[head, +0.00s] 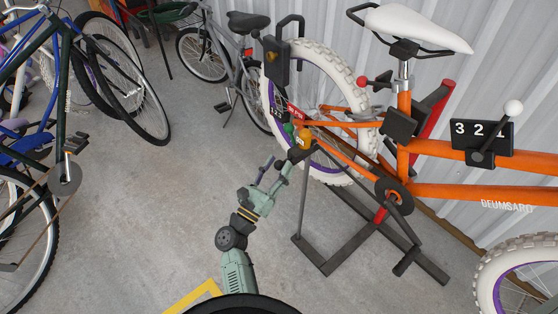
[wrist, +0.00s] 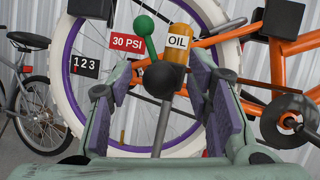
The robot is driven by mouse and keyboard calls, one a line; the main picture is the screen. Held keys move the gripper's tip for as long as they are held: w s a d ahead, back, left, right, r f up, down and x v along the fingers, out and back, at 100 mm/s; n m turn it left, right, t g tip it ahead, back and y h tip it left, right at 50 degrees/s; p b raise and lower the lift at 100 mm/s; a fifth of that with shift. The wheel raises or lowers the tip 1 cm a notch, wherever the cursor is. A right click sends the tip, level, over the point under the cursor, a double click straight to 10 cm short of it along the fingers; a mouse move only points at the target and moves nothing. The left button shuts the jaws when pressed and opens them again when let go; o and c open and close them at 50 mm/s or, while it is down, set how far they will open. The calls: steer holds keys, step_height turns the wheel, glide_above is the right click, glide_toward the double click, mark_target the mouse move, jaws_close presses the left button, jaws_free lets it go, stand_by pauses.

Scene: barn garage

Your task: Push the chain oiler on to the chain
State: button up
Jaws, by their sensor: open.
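The chain oiler is an amber bottle (wrist: 176,52) with a white OIL label, beside a black ball joint (wrist: 160,80) on a grey post. A green-knobbed lever (wrist: 143,27) rises from the joint's left. In the head view the amber bottle (head: 304,138) is by the rear wheel of the orange bike. My gripper (wrist: 163,78) is open and empty, its purple-padded fingers spread left and right of the oiler's joint in the picture. Contact cannot be told. In the head view my gripper (head: 277,164) is just below and left of the oiler. The chain cannot be made out clearly.
The orange bike (head: 450,192) stands on a dark floor stand (head: 341,255). Its crank (head: 393,196) is right of the oiler. Red 30 PSI (wrist: 126,42) and black 123 (wrist: 86,65) tags are left of the oiler. Other bikes stand left; the floor between is clear.

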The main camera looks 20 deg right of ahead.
steer(key=shift+w+d+r, duration=0.2)
steer(key=shift+w+d, duration=0.1)
steer(key=shift+d, duration=0.1)
jaws_close()
stand_by(0.4)
